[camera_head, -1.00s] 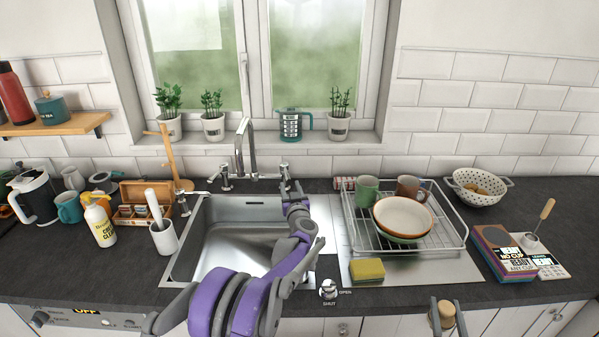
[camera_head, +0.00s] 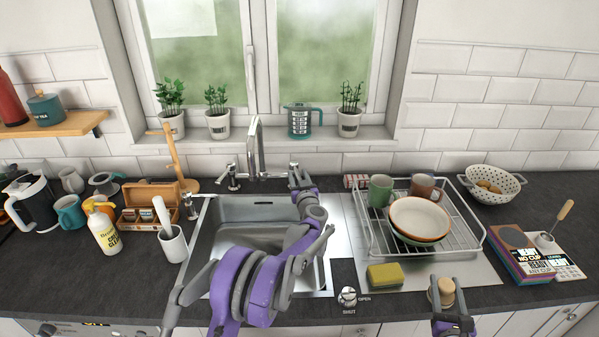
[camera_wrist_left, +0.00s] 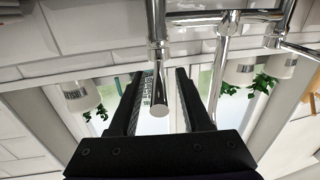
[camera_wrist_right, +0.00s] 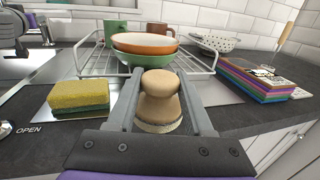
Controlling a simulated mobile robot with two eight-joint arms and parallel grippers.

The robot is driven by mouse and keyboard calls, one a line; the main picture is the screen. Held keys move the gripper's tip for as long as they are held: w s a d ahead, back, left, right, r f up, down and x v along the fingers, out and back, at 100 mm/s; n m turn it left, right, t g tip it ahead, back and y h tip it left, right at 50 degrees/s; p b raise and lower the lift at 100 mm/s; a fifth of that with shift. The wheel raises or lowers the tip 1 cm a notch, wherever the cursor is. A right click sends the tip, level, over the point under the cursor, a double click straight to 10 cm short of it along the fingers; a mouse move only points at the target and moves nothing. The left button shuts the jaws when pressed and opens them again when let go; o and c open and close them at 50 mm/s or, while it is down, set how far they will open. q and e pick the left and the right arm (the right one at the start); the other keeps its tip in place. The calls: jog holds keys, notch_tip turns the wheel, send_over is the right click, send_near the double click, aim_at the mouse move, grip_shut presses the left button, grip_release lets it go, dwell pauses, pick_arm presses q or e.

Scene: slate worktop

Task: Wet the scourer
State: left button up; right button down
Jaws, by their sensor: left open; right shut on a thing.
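The yellow and green scourer (camera_head: 385,274) lies flat on the drainboard beside the sink, left of the right gripper; it also shows in the right wrist view (camera_wrist_right: 80,98). The chrome tap (camera_head: 256,150) arches behind the steel sink (camera_head: 225,285); no water stream shows. My left gripper (camera_head: 295,173) is open at the right tap handle. In the left wrist view the handle's rounded end (camera_wrist_left: 158,104) sits between the spread fingers; contact cannot be told. My right gripper (camera_head: 442,288) is shut on a round wooden-knobbed brush (camera_wrist_right: 158,98), at the counter's front edge.
A wire dish rack (camera_head: 465,240) with bowls and mugs stands behind the scourer. A pot (camera_head: 172,246) and a spray bottle (camera_head: 103,232) stand left of the sink. An open/shut knob (camera_head: 348,297) sits in front.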

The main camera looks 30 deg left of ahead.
pick_arm(q)
jog(key=shift+w+a, duration=0.1)
jog(key=shift+w, duration=0.1)
grip_shut()
dwell(0.3)
dwell(1.2)
